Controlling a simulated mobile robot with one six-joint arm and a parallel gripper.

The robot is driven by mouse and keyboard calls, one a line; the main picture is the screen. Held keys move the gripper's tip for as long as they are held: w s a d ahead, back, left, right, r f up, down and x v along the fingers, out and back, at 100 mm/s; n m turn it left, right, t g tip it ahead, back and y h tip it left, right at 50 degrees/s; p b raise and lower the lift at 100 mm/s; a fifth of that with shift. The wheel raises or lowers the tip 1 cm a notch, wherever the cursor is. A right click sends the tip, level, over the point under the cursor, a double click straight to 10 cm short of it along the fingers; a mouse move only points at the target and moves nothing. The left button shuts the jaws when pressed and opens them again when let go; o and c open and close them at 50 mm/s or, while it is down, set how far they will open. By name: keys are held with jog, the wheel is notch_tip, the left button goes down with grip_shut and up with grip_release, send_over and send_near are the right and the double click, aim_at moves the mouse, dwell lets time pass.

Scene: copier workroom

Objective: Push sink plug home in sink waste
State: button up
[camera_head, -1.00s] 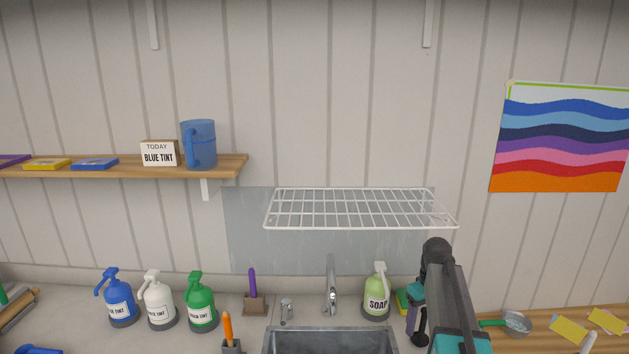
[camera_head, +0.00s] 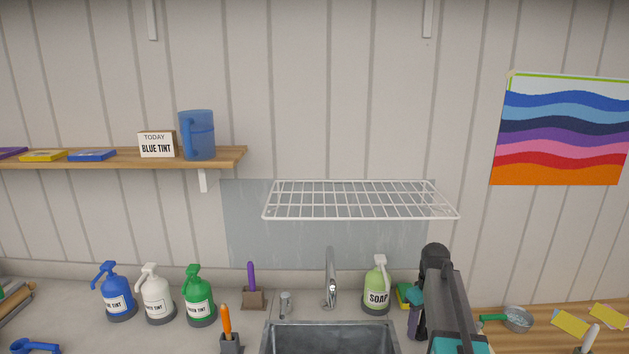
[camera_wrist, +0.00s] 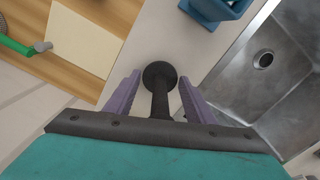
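The sink (camera_head: 330,335) is at the bottom of the head view, its floor out of frame. In the wrist view the steel sink basin (camera_wrist: 285,90) is at right, with the round sink waste (camera_wrist: 263,58) showing a metal ring and dark centre. I cannot tell whether a sink plug sits in it. My gripper (camera_wrist: 158,80) has two purple fingers standing apart. Between them is a black stem with a round end (camera_wrist: 160,74), with gaps on both sides; I cannot tell if it is part of my gripper. My gripper is over the counter beside the sink.
A faucet (camera_head: 331,280) stands behind the sink, with a soap bottle (camera_head: 377,287) and sponge (camera_head: 403,294) to its right. A wire rack (camera_head: 360,199) hangs above. A blue object (camera_wrist: 215,10) sits near my fingers. A strainer (camera_head: 517,319) lies right.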

jog(key=c, duration=0.7)
jog(key=shift+r+p, duration=1.3)
jog(key=shift+r, duration=0.7)
